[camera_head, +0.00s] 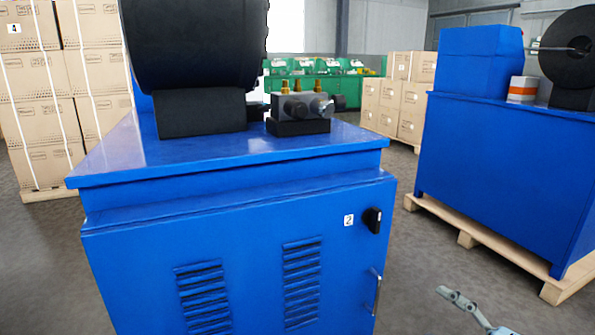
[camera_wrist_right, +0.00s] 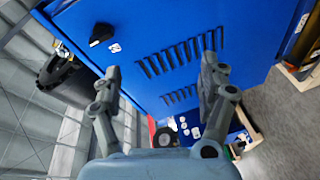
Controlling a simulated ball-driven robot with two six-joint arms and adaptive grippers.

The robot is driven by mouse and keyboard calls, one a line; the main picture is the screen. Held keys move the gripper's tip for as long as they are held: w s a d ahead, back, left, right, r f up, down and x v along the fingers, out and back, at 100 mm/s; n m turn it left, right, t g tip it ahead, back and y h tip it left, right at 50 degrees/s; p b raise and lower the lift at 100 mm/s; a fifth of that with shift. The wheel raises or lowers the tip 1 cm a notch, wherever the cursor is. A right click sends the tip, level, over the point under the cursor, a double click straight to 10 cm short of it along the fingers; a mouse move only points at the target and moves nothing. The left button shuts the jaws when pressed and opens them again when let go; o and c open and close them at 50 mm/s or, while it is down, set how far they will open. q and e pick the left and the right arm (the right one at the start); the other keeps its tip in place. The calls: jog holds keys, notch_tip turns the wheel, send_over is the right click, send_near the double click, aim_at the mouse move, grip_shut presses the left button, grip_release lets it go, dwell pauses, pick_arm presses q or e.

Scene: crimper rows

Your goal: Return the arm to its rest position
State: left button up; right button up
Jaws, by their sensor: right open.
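My right gripper (camera_wrist_right: 158,88) is open and empty in the right wrist view, its two grey fingers spread apart in front of the blue cabinet. In the head view one finger of a grey gripper (camera_head: 463,303) shows at the bottom right edge, right of the cabinet and low over the floor. The blue crimper cabinet (camera_head: 240,235) stands in the middle of the head view, with a black rotary switch (camera_head: 372,220), a label reading 2 (camera_head: 348,220), a door handle (camera_head: 376,290) and vent slots. My left gripper is in neither view.
A black crimper head (camera_head: 195,45) and a valve block (camera_head: 300,108) sit on the cabinet top. A second blue machine (camera_head: 505,170) stands on a wooden pallet (camera_head: 480,240) at the right. Stacked cartons (camera_head: 45,150) stand at the left. Grey floor (camera_head: 420,265) is clear between the machines.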

jog(key=s+d+f+m+g+h+p, duration=0.35)
jog(key=s+f+m+h, duration=0.75)
jog(key=s+f, duration=0.95)
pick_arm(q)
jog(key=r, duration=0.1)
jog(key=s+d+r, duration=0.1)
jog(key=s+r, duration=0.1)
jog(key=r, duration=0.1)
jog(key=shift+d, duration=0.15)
pick_arm(e)
jog(key=s+f+m+g, duration=0.3)
jog(key=s, duration=0.6)
jog(key=s+f+m+g, duration=0.3)
jog(key=s, duration=0.7)
jog(key=s+f+m+g, duration=0.3)
jog(key=s+f+g, duration=0.1)
jog(key=s, duration=0.6)
jog(key=shift+d+m+y, duration=0.2)
jog(key=shift+m+y, duration=0.1)
jog(key=shift+s, duration=0.1)
